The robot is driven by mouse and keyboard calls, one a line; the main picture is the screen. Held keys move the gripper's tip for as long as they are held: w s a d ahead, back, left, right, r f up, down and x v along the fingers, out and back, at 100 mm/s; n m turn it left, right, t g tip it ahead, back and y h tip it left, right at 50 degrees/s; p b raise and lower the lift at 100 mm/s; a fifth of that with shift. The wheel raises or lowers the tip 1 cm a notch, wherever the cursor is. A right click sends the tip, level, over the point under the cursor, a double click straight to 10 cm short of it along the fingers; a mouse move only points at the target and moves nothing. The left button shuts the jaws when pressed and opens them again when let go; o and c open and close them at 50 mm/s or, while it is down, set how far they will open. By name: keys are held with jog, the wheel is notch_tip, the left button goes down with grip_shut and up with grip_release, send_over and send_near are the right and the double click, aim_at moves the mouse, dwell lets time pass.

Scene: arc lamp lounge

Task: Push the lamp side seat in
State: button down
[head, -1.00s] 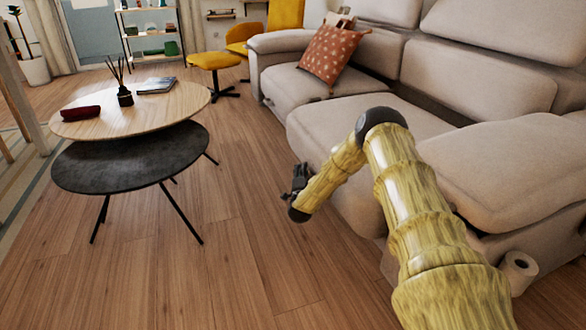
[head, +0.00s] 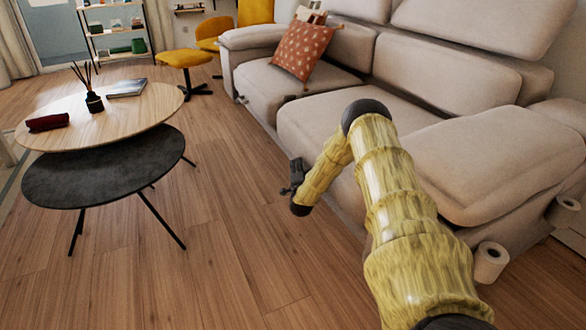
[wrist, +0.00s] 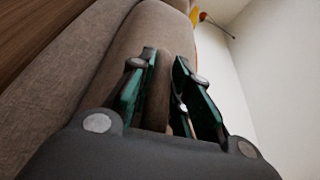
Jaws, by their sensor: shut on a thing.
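The beige sofa (head: 440,66) stands along the right, with a far seat (head: 290,85) and a middle seat (head: 350,115) whose front reaches further into the room. No lamp shows, so I cannot tell from one which seat is the lamp side. My gripper (head: 293,176) is low at the front of the middle seat. In the wrist view my gripper (wrist: 160,85) has its green-sided fingers apart with beige upholstery (wrist: 158,50) between them. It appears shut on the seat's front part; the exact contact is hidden.
A round wooden table (head: 125,120) and a lower black table (head: 60,178) stand at left. A yellow stool (head: 182,60) is further back. A patterned cushion (head: 303,50) lies on the far seat. Wooden floor between tables and sofa is clear.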

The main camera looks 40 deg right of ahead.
jog(key=c, duration=1.3)
grip_release()
jog(key=shift+s+d, duration=0.2)
jog(key=shift+d, duration=0.3)
jog(key=shift+f, duration=0.1)
jog(key=shift+a, duration=0.15)
jog(key=shift+s+a+f, duration=0.1)
jog(key=shift+s+a, duration=0.2)
jog(key=shift+s, duration=0.15)
jog(key=v, duration=1)
jog(key=shift+s+a, duration=0.1)
jog(key=shift+a, duration=0.35)
